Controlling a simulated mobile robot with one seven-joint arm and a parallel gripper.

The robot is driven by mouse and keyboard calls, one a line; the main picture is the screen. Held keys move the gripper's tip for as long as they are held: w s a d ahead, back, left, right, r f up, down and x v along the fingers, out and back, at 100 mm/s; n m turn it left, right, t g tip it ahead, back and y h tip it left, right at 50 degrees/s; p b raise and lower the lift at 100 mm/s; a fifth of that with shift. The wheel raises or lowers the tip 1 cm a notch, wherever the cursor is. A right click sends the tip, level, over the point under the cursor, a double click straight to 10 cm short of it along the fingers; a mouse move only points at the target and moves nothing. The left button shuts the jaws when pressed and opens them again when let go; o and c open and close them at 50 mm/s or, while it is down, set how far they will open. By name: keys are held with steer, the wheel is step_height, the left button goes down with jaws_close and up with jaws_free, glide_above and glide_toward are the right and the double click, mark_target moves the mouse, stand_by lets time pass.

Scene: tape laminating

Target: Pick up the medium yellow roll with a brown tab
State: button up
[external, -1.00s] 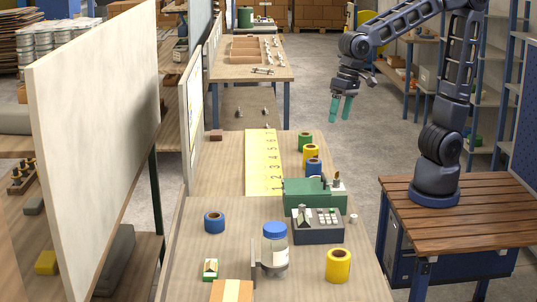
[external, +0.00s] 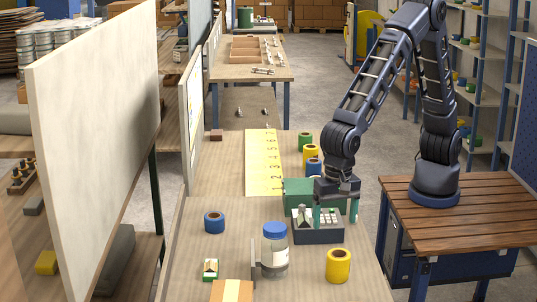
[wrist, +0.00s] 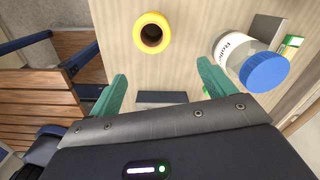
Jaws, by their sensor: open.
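A yellow roll (external: 338,265) stands upright on the table at the front right. It also shows in the wrist view (wrist: 152,20), beyond the fingertips, with a brown inner core; I cannot make out a tab. A second yellow roll (external: 311,153) stands farther back between a green roll (external: 305,139) and a blue roll (external: 313,165). My gripper (external: 336,215) points down over the grey keypad device, behind the front yellow roll. In the wrist view, my gripper (wrist: 162,72) has its teal fingers wide apart with nothing between them.
A clear jar with a blue lid (external: 275,252) stands left of the front yellow roll. The grey keypad device (external: 318,237) and a green machine (external: 298,190) are close to my gripper. A blue roll (external: 214,222) and a cardboard box (external: 232,291) are farther left.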

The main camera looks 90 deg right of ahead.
mark_target(338, 262)
steer(key=shift+m, duration=0.4)
steer(key=shift+s+a+f, duration=0.2)
steer(key=shift+a+f, duration=0.2)
steer(key=shift+f, duration=1.8)
steer(key=shift+s+a+f, duration=0.25)
steer(key=shift+a+f, duration=0.2)
steer(key=shift+f, duration=1.8)
steer(key=shift+s+a+f, duration=0.2)
steer(key=shift+a+f, duration=0.2)
steer(key=shift+f, duration=1.8)
steer(key=c, duration=1.1)
steer(key=shift+r, duration=0.15)
